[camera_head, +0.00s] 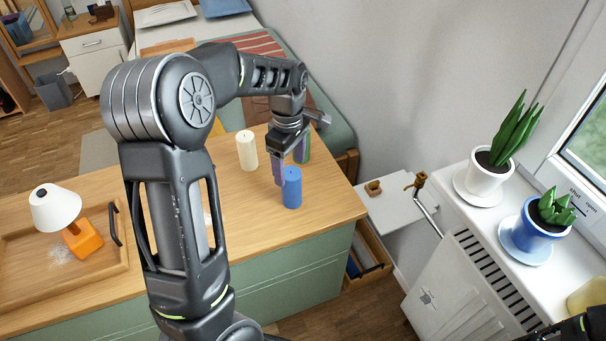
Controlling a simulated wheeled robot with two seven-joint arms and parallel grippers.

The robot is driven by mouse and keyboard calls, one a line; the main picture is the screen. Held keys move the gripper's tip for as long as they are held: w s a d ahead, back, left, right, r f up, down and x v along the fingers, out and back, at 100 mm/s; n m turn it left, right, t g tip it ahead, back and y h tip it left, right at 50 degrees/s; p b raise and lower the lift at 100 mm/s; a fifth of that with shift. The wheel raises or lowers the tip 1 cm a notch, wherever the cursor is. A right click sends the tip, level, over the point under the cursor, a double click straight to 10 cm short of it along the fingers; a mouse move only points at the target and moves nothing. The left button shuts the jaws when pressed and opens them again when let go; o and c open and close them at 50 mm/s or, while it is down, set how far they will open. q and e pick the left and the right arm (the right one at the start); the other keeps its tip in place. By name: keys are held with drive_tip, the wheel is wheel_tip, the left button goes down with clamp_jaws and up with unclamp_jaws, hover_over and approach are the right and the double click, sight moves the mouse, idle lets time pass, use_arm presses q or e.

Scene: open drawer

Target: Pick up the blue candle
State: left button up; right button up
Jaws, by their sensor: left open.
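The blue candle (291,190) stands upright on the wooden top of a green cabinet (330,207), near its right end. My left gripper (288,166) points down over the candle, its fingers open and purplish at the tips. One fingertip shows just left of the candle's top. The other is behind it, in front of a green candle. I cannot tell whether the fingers touch the blue candle.
A cream candle (247,151) stands left of the blue one, and a green candle (306,150) stands behind it. A tray (20,270) with an orange lamp (82,240) is at the left.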

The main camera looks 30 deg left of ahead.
sight(292, 182)
use_arm(q)
drive_tip(key=shift+w, duration=0.25)
drive_tip(key=shift+s, duration=0.1)
drive_tip(key=shift+r, duration=0.1)
drive_tip(key=shift+f, duration=1.35)
drive_tip(key=f, duration=0.2)
drive_tip(key=f+p, duration=0.1)
drive_tip(key=f, duration=0.2)
drive_tip(key=shift+w+a+f, duration=0.1)
drive_tip(key=shift+w, duration=0.1)
drive_tip(key=shift+c, duration=0.2)
